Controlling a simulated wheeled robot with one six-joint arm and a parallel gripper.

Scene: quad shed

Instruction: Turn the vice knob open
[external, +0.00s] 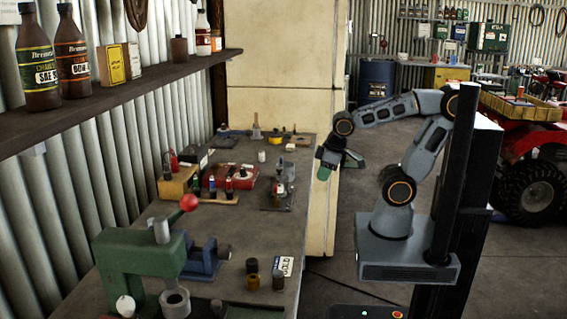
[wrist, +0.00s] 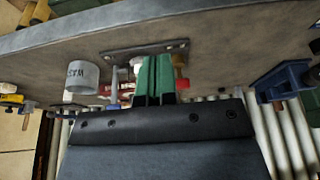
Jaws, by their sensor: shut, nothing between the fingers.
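The blue vice (external: 203,262) stands on the workbench behind the green press, which hides part of it. A small grey round end (external: 224,252) shows at its right side; I cannot tell for sure that it is the knob. In the wrist view the blue vice (wrist: 284,80) is at the right edge, well apart from my fingers. My gripper (external: 323,174) hangs in the air beyond the bench's right edge, farther back than the vice. Its green fingers (wrist: 154,72) are shut, with nothing between them, and point toward the bench.
The green press (external: 140,258) with a red ball lever fills the near bench. Small jars (external: 253,267) and a card stand right of the vice. A dark plate with small parts (external: 278,196) lies farther back.

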